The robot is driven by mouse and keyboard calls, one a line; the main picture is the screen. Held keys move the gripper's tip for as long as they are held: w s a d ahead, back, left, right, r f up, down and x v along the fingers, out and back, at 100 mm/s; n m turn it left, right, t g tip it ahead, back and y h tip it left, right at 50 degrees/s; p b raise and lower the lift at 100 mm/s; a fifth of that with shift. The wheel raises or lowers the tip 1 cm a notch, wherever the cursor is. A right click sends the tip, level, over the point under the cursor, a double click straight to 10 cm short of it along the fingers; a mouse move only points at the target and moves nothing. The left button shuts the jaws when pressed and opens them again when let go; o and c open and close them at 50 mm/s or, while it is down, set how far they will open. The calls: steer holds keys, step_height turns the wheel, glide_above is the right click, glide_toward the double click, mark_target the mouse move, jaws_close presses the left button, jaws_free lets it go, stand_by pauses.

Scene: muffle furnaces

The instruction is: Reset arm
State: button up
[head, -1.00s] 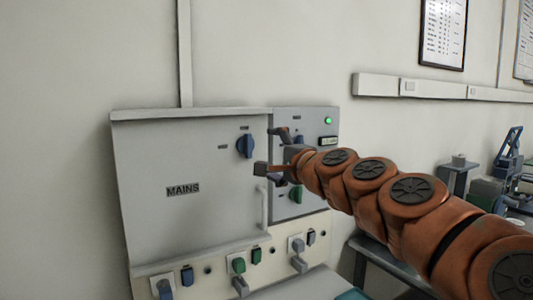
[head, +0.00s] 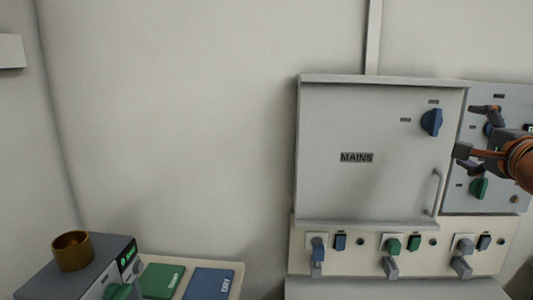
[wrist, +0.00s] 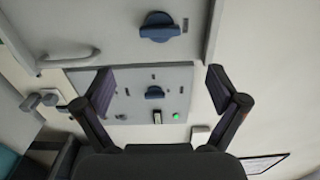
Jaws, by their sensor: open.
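My gripper (head: 473,136) is at the right edge of the head view, in front of the grey panel with knobs. In the wrist view my gripper (wrist: 158,88) has its two fingers spread wide, with nothing between them. Beyond the fingers is the control panel (wrist: 139,77) with a dark blue knob (wrist: 154,92) and a lit green lamp (wrist: 176,116). Most of my arm is outside the head view; only an orange link shows at the right edge. I cannot tell the exact gap between fingers and panel.
The grey MAINS cabinet (head: 365,185) has a blue knob (head: 432,122) and a door handle (head: 437,192). Below it is a strip with sockets and switches (head: 347,264). A device with a brass cup (head: 72,251) stands lower left, beside green (head: 162,281) and blue (head: 213,284) pads.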

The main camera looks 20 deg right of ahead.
steer(key=w+a+f+n+g+y+p, duration=0.1)
steer(key=w+a+f+n+y, duration=0.2)
steer(key=a, duration=0.4)
steer(key=w+a+f+n+g+y, duration=0.1)
steer(key=w+a+f+n+y, duration=0.25)
steer(key=a, duration=0.35)
steer(key=s+a+f+n+g+y+p, duration=0.25)
steer(key=a+f+n+g, duration=0.5)
steer(key=a+f, duration=0.7)
steer(key=s+a+f+n+g+h+p, duration=0.1)
steer(key=s+f+n+g, duration=0.3)
steer(key=s, duration=0.7)
steer(key=s+a+f+n+g+h+p, duration=0.1)
steer(key=s+a+f+n+g+h, duration=0.1)
steer(key=s+a+f+n+g, duration=0.2)
steer(key=s+f+g, duration=0.1)
steer(key=s+f, duration=0.2)
steer(key=s, duration=0.4)
steer(key=shift+s+f, duration=0.25)
steer(key=shift+f, duration=0.05)
steer(key=shift+c, duration=0.2)
